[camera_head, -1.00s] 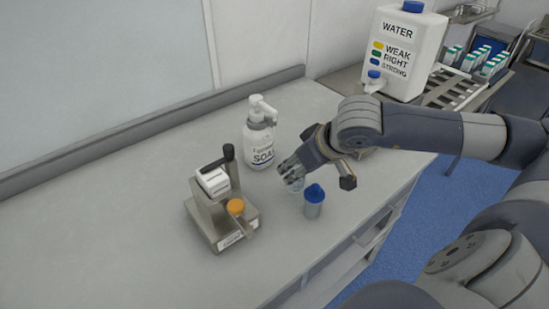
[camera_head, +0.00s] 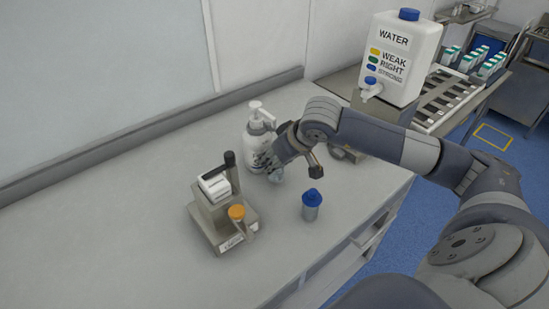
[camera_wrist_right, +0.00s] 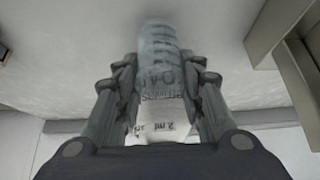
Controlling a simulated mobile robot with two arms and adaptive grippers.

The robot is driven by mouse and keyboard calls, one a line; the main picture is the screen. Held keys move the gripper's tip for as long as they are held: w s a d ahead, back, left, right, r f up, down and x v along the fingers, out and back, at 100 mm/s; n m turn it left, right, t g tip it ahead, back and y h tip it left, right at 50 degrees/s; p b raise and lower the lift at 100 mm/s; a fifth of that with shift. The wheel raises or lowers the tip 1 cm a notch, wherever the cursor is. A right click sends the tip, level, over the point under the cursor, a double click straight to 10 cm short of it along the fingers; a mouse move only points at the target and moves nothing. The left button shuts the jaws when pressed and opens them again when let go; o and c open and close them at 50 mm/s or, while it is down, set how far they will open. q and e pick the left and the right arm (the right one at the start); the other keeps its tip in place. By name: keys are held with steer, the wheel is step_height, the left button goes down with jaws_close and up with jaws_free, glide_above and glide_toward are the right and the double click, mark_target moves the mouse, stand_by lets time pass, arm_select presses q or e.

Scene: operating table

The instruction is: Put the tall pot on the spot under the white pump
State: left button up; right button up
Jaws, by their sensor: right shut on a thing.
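The white pump bottle (camera_head: 255,143), labelled soap, stands upright on the table with its pump head on top. My right gripper (camera_head: 269,163) is just in front of it and overlaps its lower right side. The gripper is shut on a clear pot, probably the tall pot (camera_head: 276,178), whose lower end shows below the fingers. In the right wrist view the pot (camera_wrist_right: 160,70) is see-through with printed markings, between the fingers of the gripper (camera_wrist_right: 158,95). Whether the pot touches the table I cannot tell. The spot under the pump is hidden by my gripper. My left gripper is not in view.
A small blue-capped pot (camera_head: 312,205) stands to the right, in front of my gripper. A metal device (camera_head: 222,215) with an orange cap (camera_head: 236,212) stands at the left. A white water container (camera_head: 405,60) is at the back right. The left tabletop is clear.

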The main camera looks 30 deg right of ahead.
steer(key=shift+w+a, duration=0.1)
steer(key=shift+w, duration=0.3)
steer(key=shift+f+p, duration=0.35)
steer(key=shift+f, duration=0.25)
steer(key=shift+s, duration=0.1)
steer(key=shift+f, duration=0.1)
steer(key=shift+f, duration=0.15)
steer(key=o, duration=1.1)
steer(key=shift+o, duration=0.2)
